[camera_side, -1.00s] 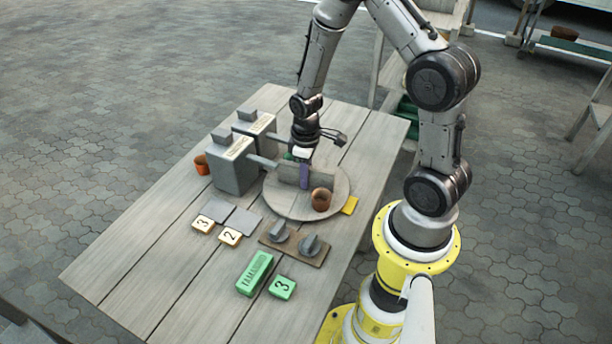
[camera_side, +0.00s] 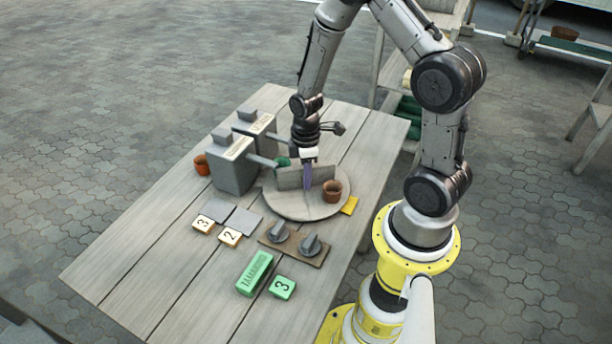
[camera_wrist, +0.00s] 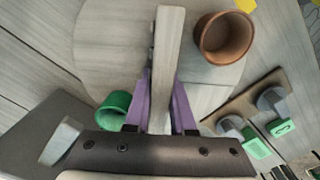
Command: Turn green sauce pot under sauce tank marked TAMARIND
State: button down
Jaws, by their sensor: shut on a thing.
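A round grey turntable (camera_side: 290,208) carries an upright divider board (camera_side: 290,179). My gripper (camera_side: 308,175) is shut on this board, its purple fingers on either side of it in the wrist view (camera_wrist: 160,105). The green sauce pot (camera_side: 283,161) is at the turntable's far left edge, by the end of the nearer tank's spout, partly hidden; it also shows in the wrist view (camera_wrist: 113,110). A brown pot (camera_side: 332,190) stands across the board, at right. Two grey sauce tanks, nearer (camera_side: 235,175) and farther (camera_side: 264,124), stand at left; their labels are too small to read.
A green block marked TAMARIND (camera_side: 255,273) and a green 3 tile (camera_side: 283,287) lie in front. Two knobs (camera_side: 278,232) sit on a brown plate. Number tiles (camera_side: 230,237) lie left of it. An orange pot (camera_side: 201,164) stands beside the nearer tank. The front left table is clear.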

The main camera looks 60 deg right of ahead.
jog(key=shift+r+n, duration=0.1)
jog(key=shift+n, duration=4.4)
jog(key=c, duration=0.8)
grip_release()
jog(key=shift+o, duration=0.2)
notch_tip(320, 180, up, 14)
